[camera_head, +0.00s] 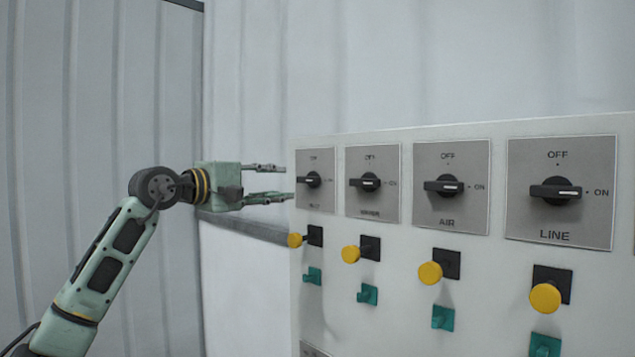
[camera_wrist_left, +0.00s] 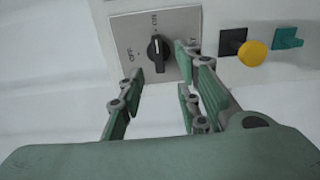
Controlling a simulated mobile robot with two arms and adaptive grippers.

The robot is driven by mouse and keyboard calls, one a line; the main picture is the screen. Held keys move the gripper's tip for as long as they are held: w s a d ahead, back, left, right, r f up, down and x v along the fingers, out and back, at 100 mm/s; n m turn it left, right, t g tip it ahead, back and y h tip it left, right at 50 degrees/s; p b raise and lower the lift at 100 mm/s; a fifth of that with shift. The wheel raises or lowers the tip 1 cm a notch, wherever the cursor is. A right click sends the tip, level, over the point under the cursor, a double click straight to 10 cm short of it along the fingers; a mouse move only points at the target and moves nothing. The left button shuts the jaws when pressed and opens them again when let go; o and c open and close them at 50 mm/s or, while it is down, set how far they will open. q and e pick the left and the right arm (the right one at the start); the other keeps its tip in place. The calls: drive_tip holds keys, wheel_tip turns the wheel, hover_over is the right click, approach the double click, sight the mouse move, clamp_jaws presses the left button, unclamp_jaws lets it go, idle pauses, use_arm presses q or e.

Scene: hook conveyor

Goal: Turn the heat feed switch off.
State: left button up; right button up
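The leftmost switch on the panel is a black rotary knob (camera_head: 309,180) on a grey plate; its label is too small to read surely in the head view. In the left wrist view the same knob (camera_wrist_left: 158,48) is turned with its white mark toward ON, with OFF to the left. My left gripper (camera_head: 287,182) is open just left of this switch, fingers pointing at the panel. In the left wrist view its fingers (camera_wrist_left: 160,68) lie on either side of the knob, apparently short of it. My right gripper is not in view.
The white panel (camera_head: 410,290) also carries a second switch (camera_head: 370,182), the AIR switch (camera_head: 444,186) and the LINE switch (camera_head: 556,191), all marked toward ON. Yellow buttons (camera_head: 430,272) and green parts (camera_head: 443,317) stick out below. A ribbed wall stands behind.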

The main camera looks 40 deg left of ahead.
sight(304, 181)
use_arm(q)
drive_tip(key=w+p, duration=0.2)
drive_tip(key=w, duration=0.1)
drive_tip(key=w+p, duration=0.1)
drive_tip(key=shift+w+d+r, duration=0.3)
drive_tip(key=shift+w+r, duration=0.1)
drive_tip(key=shift+w+d+f+p, duration=0.1)
drive_tip(key=shift+w+p, duration=0.05)
drive_tip(key=shift+w, duration=0.45)
drive_tip(key=shift+w+f+p, duration=0.1)
drive_tip(key=shift+w+p, duration=0.05)
drive_tip(key=shift+w, duration=0.4)
drive_tip(key=shift+w+f, duration=0.1)
drive_tip(key=shift+w, duration=0.35)
drive_tip(key=shift+s, duration=0.2)
drive_tip(key=c, duration=0.3)
clamp_jaws()
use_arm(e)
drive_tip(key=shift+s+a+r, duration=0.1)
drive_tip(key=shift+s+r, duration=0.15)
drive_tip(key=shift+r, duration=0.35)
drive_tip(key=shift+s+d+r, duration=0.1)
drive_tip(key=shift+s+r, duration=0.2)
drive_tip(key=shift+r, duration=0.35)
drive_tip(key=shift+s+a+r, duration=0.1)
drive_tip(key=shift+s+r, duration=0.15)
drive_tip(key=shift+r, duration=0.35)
